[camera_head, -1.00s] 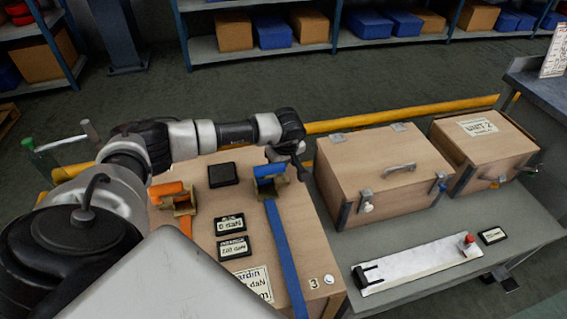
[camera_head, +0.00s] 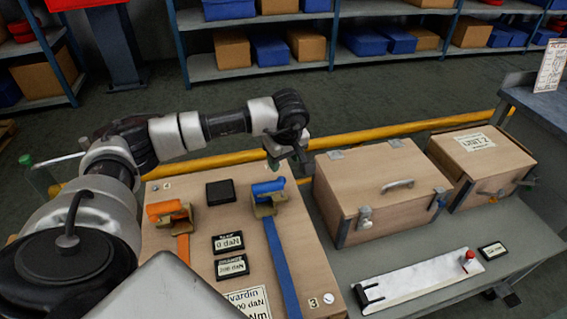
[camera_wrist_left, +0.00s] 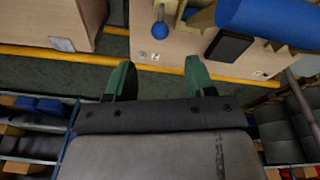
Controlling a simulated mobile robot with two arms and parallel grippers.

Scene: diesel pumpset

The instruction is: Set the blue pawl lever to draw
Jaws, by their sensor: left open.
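The blue ratchet has a thick blue handle (camera_head: 268,187) on a brass-coloured body (camera_head: 266,202) and stands near the back of the wooden board. In the left wrist view the blue handle (camera_wrist_left: 275,22) is at the top right. A small blue ball knob (camera_wrist_left: 160,30) on a short stem shows there too; it looks like the pawl lever's end. My left gripper (camera_head: 287,155) is just behind and above the ratchet in the head view. Its green fingers are apart and empty, and the knob lies beyond their tips (camera_wrist_left: 158,72). The right gripper is out of view.
An orange ratchet (camera_head: 168,209) stands left of the blue one. A black block (camera_head: 220,192) and readout plates (camera_head: 229,242) lie between the straps. Wooden boxes (camera_head: 380,188) stand to the right. A yellow rail (camera_head: 360,138) runs behind.

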